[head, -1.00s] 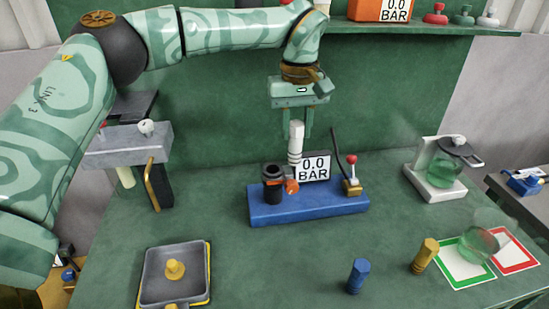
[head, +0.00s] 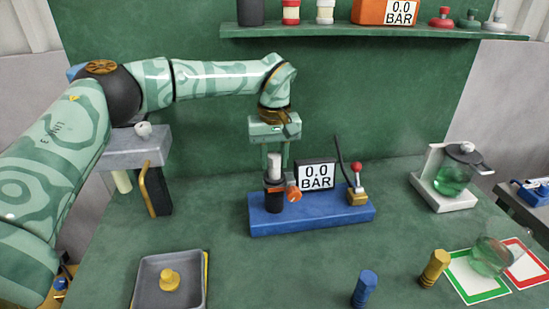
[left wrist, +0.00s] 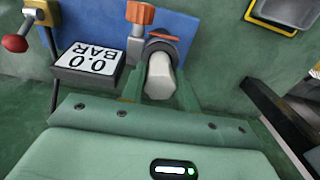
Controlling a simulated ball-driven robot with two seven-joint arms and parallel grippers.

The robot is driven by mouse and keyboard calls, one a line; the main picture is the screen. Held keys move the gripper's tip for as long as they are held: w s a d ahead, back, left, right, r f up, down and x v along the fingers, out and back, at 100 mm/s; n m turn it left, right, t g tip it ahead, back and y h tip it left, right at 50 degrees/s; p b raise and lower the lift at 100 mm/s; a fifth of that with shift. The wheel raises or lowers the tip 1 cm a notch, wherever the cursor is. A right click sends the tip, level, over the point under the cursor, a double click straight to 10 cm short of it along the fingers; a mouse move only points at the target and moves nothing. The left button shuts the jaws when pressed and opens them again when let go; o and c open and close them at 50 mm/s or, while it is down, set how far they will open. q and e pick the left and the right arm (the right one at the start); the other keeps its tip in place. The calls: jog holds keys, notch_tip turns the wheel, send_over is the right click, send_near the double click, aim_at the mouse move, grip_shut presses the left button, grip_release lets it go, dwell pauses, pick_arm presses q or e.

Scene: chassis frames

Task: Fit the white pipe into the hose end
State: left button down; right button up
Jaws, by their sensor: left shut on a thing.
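The white pipe (head: 275,166) is upright between the fingers of my left gripper (head: 276,163), which is shut on it. The black hose end (head: 273,195) stands on the blue base (head: 325,213), directly below the pipe. The pipe's lower end meets the hose mouth; I cannot tell how far it is inside. In the left wrist view the pipe (left wrist: 159,80) points at the dark hose end (left wrist: 165,46). An orange clamp part (head: 293,191) sits beside the hose end. My right gripper is not in view.
A gauge (head: 317,175) reading 0.0 BAR and a red-knobbed lever (head: 356,183) stand on the base's right side. A grey tray (head: 144,291) with a yellow piece, blue peg (head: 364,290) and yellow peg (head: 434,268) are in front. A shelf (head: 330,31) runs above.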

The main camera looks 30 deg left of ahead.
pick_arm(q)
jog(key=c, duration=1.1)
grip_release()
jog(key=shift+f, duration=0.1)
jog(key=shift+o, duration=0.2)
notch_tip(320, 180, up, 12)
jog(key=p, duration=0.3)
